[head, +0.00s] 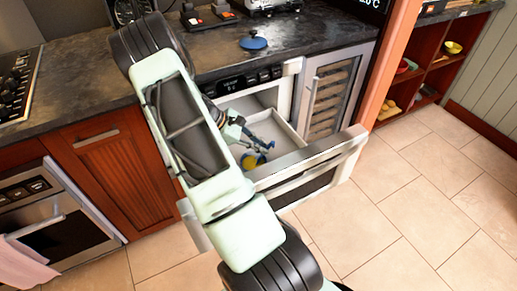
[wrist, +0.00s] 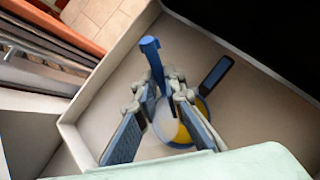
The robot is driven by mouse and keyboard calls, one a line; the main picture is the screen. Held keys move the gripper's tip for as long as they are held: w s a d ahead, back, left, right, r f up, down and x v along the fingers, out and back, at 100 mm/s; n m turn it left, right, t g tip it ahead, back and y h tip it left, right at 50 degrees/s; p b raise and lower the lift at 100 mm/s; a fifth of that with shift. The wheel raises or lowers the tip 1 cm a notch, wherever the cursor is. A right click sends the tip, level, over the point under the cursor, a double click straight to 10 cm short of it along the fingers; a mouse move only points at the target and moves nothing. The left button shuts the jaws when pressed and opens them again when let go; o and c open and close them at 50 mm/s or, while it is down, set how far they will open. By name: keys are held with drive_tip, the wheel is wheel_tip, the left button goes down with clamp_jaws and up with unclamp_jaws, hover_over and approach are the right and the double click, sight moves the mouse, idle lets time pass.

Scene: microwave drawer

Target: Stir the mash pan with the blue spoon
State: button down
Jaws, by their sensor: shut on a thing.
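The blue spoon (wrist: 151,52) stands upright between the fingers of my gripper (wrist: 160,108) in the wrist view; its lower end is hidden. My gripper is shut on it. The mash pan (wrist: 204,107) sits in the open drawer just below and behind the fingers. It has a blue rim, yellow mash (wrist: 181,134) inside and a dark blue handle (wrist: 216,75) pointing up and right. In the head view, my gripper (head: 262,146) reaches down into the drawer above the pan (head: 250,161). I cannot tell whether the spoon touches the mash.
The drawer front (head: 310,152) stands pulled out over the tiled floor. The dark counter (head: 310,38) above holds a blue lid-like object (head: 253,43). A wine cooler (head: 329,92) stands right of the drawer.

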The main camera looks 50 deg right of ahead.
drive_tip(key=shift+w+a, duration=0.1)
drive_tip(key=shift+a, duration=0.55)
wheel_tip(320, 180, up, 9)
drive_tip(key=p, duration=0.6)
idle(0.6)
